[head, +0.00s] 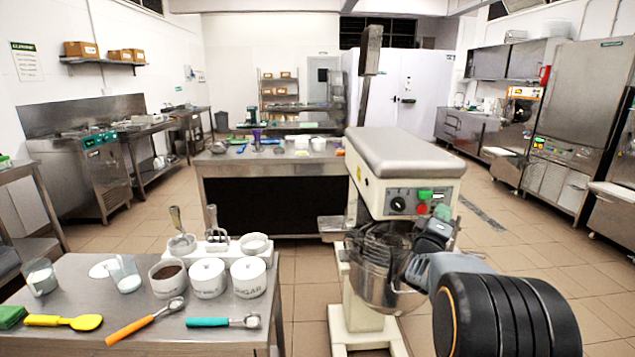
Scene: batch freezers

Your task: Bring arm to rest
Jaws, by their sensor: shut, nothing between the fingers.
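My arm reaches in from the lower right of the head view. My gripper (441,213) is small and dark at its far end, seen in front of the stand mixer (405,160), just below and right of its control panel (409,203). The fingers are shut and hold nothing. I cannot tell whether they touch the mixer. My arm hides part of the mixer's right side and the right of its wire bowl guard (376,250).
A steel table (75,275) at the lower left carries white canisters (248,278), glasses, scoops and a yellow spatula (64,322). A steel counter (270,165) stands behind. Freezers and steel machines (573,110) line the right wall. Tiled floor (530,250) is open at right.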

